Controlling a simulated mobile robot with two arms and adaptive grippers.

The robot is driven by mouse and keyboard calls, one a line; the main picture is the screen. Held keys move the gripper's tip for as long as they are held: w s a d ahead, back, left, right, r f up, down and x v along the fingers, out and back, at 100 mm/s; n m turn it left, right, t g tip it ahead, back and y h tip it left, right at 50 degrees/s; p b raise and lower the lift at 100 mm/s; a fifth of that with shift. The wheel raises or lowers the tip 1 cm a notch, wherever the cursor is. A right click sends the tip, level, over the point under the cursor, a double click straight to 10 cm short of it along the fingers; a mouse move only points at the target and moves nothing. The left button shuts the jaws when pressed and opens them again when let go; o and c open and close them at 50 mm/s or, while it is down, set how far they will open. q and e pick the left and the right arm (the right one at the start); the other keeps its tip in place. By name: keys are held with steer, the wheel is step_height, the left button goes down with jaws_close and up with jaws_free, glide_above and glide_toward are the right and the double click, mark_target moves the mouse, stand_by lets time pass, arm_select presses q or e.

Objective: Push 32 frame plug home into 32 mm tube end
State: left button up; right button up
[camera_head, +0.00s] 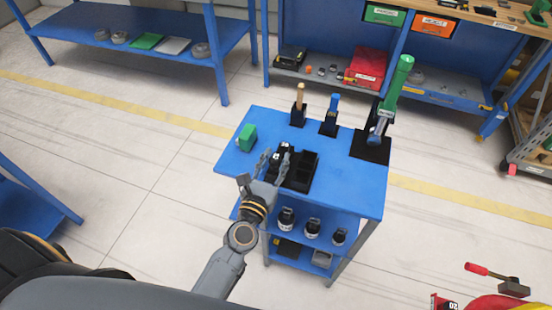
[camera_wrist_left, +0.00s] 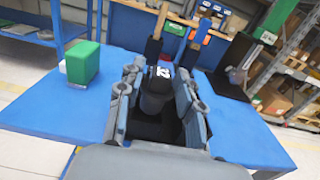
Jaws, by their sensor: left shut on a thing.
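My left gripper (camera_head: 275,161) is over the black tray on the blue cart. In the left wrist view its fingers (camera_wrist_left: 160,88) stand on both sides of a black plug (camera_wrist_left: 157,98) with a white "32" label, and they are shut on it. The plug is at the tray; I cannot tell whether it is clear of its compartment. My right gripper is not in view.
The black compartment tray (camera_head: 301,172) lies on the blue cart top (camera_head: 345,190). A green block (camera_head: 247,137) sits left of it. A wooden-handled tool (camera_head: 299,101) and a blue-handled tool (camera_head: 333,112) stand in holders behind. The cart top's front right is clear.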

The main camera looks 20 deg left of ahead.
arm_select(q)
steer(key=s+r+p, duration=0.3)
steer(key=s+r, duration=0.6)
steer(key=s, duration=0.4)
steer(key=shift+s+a, duration=0.2)
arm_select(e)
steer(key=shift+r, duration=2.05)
